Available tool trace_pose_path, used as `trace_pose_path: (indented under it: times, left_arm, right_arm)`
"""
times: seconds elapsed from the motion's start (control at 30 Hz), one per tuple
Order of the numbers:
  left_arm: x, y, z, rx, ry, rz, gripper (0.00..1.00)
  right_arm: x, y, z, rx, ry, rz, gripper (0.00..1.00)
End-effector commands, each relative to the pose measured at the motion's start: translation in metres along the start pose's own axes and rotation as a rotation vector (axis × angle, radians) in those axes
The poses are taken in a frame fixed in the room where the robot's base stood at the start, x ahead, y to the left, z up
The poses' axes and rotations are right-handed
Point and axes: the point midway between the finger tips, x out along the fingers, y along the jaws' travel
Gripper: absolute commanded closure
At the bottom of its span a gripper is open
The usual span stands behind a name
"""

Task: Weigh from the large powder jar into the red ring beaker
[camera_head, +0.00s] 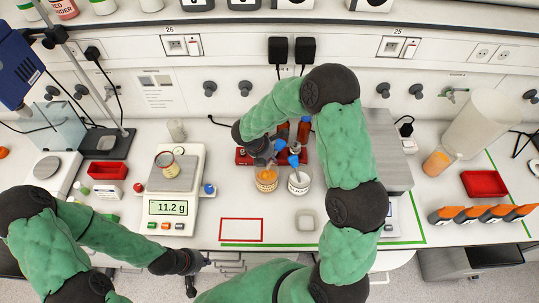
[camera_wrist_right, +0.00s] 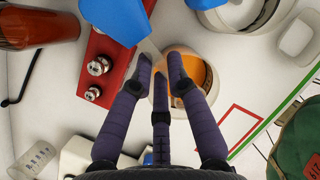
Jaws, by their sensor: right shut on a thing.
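A beaker (camera_head: 168,164) with a reddish band stands on the pan of the left balance (camera_head: 154,187), whose display reads 11.2 g. A jar of orange powder (camera_head: 266,180) stands mid-bench; it also shows behind my fingers in the right wrist view (camera_wrist_right: 206,75). Beside it is a white jar (camera_head: 300,183). My right gripper (camera_head: 264,150) is above and behind the orange jar, shut on what looks like a blue tool (camera_head: 280,145); the fingers hide most of the grip. It also shows in the wrist view (camera_wrist_right: 159,68). My left gripper (camera_head: 197,272) is empty at the bench's front edge, fingers apart.
A red block with silver knobs (camera_wrist_right: 97,67) stands behind the jars. A red outlined rectangle (camera_head: 241,230) on the bench is empty. A small clear dish (camera_head: 306,220) sits right of it. A red tray (camera_head: 484,184) and orange-grey items (camera_head: 485,214) are far right.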

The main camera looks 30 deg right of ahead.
Motion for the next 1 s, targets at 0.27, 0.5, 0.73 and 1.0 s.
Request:
trace_pose_path:
  times: [0.27,0.5,0.73,1.0]
  left_arm:
    - [-0.021,0.007,0.001,0.0,0.0,0.0,1.0]
    - [-0.036,0.013,0.001,0.0,0.0,0.0,1.0]
    - [-0.051,0.018,0.002,0.0,0.0,0.0,1.0]
    - [-0.068,0.024,0.003,0.0,0.0,0.0,1.0]
  right_arm:
    - [-0.005,-0.001,0.006,-0.006,0.047,-0.002,1.0]
    - [-0.007,-0.001,0.01,-0.012,0.085,-0.002,1.0]
    - [-0.009,-0.002,0.013,-0.018,0.12,-0.002,1.0]
    - [-0.011,-0.002,0.017,-0.025,0.162,-0.004,1.0]
